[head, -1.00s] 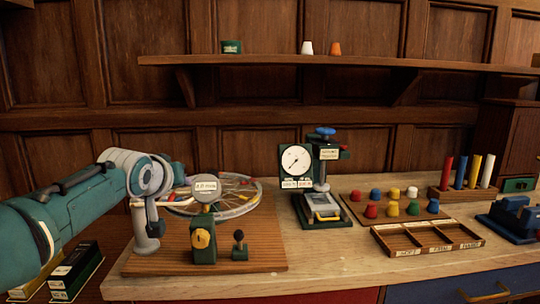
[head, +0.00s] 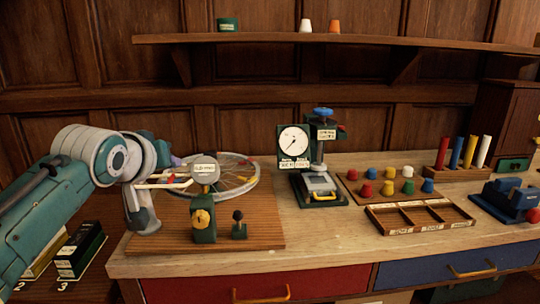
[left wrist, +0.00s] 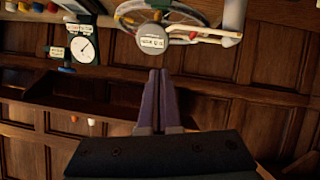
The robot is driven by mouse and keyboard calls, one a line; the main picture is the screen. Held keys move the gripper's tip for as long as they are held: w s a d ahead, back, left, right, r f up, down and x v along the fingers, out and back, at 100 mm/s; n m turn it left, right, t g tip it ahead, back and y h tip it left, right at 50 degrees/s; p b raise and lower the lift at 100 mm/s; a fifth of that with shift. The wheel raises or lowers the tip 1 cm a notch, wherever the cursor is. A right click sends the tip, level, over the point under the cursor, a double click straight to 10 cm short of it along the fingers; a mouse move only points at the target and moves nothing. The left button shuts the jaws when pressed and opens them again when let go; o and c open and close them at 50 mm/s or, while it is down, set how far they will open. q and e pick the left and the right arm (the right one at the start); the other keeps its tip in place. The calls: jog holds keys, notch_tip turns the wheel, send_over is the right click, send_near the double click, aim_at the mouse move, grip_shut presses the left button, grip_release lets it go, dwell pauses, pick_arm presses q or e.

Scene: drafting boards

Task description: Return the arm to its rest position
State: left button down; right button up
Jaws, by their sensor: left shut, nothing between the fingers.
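My left arm comes in from the left in the head view, bent over the left end of the bench. My left gripper (head: 178,161) is mostly hidden behind its own wrist; a purple part shows near the spoked wheel (head: 235,190). In the left wrist view, which looks upside down, its two purple fingers (left wrist: 158,100) lie together, shut and empty. They point toward the round labelled gauge (left wrist: 152,40), with no visible contact. My right gripper is in neither view.
A wooden board (head: 265,238) carries the wheel and a green stand (head: 204,228). A dial press (head: 318,185), coloured thimble-like pieces on a board (head: 350,188) and a divided tray (head: 372,212) stand to the right. Black boxes (head: 80,250) sit low left. A shelf (head: 330,40) runs above.

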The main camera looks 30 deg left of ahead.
pick_arm(q)
jog(key=s+d+f+m+g+h, duration=0.2)
jog(key=s+d+f+m+g, duration=0.1)
jog(key=s+d, duration=0.55)
jog(key=s+d+f+m+g+h, duration=0.25)
jog(key=s+d, duration=0.25)
jog(key=s, duration=0.6)
jog(key=s+d+f+m+g+h, duration=0.1)
jog(key=s+d+f+m+g, duration=0.2)
jog(key=s+d, duration=0.5)
notch_tip(320, 180, up, 35)
jog(key=s+m+p, duration=0.1)
jog(key=p, duration=3.4)
jog(key=shift+s+a+r, duration=0.2)
jog(key=shift+s+a, duration=0.15)
jog(key=shift+s, duration=0.05)
